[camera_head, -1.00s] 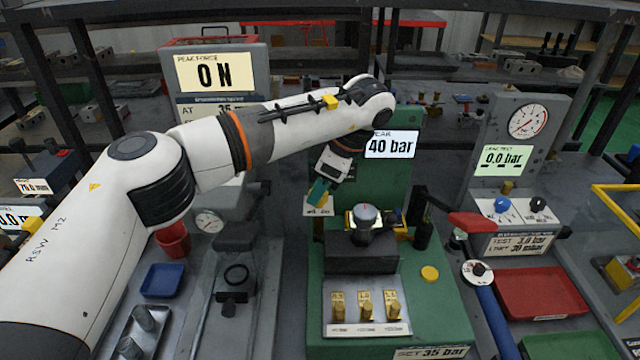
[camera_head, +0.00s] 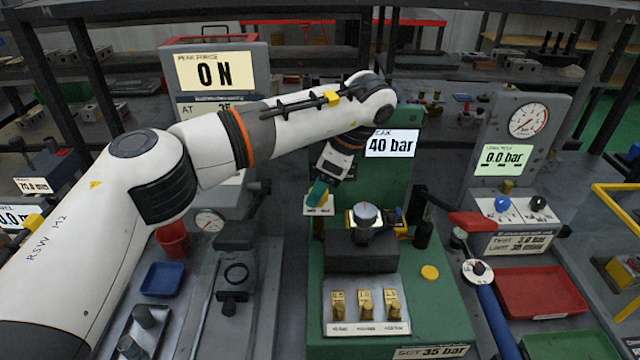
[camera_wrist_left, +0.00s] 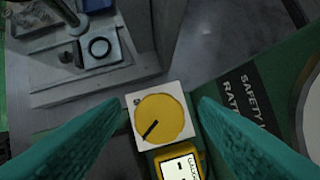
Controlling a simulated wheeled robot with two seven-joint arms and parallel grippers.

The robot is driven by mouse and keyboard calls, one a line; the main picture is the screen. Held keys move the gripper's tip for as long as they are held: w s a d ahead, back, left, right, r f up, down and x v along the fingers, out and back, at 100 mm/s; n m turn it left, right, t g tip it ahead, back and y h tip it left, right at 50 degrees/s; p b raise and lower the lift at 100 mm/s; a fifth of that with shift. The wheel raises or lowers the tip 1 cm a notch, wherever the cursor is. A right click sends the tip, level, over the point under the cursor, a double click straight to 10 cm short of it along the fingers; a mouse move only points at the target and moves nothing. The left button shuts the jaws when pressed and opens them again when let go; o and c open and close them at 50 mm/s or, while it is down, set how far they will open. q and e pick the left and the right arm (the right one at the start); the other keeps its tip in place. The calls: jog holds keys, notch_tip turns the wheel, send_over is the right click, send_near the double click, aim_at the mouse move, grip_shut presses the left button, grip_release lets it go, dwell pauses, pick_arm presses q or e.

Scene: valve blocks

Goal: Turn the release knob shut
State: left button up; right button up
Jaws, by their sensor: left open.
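The release knob (camera_wrist_left: 160,117) is a round yellow disc with a dark pointer line, on a square white plate. In the left wrist view its pointer aims to the lower left. In the head view my gripper hides the knob, and only part of its white plate (camera_head: 318,211) shows, left of the green press. My left gripper (camera_head: 318,194) points down over it. Its teal fingers are open, one on each side of the knob in the left wrist view (camera_wrist_left: 160,115), with visible gaps. I cannot tell the remaining height. My right gripper is out of view.
A yellow gauge (camera_wrist_left: 180,165) sits close beside the knob plate. The green press (camera_head: 440,310) carries a dark block (camera_head: 360,250) and several brass pieces. A display reading 40 bar (camera_head: 392,144) stands behind. A grey stand (camera_head: 235,280) is to the left.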

pick_arm(q)
jog(key=v, duration=1.1)
jog(key=shift+r, duration=0.35)
jog(key=shift+d, duration=0.1)
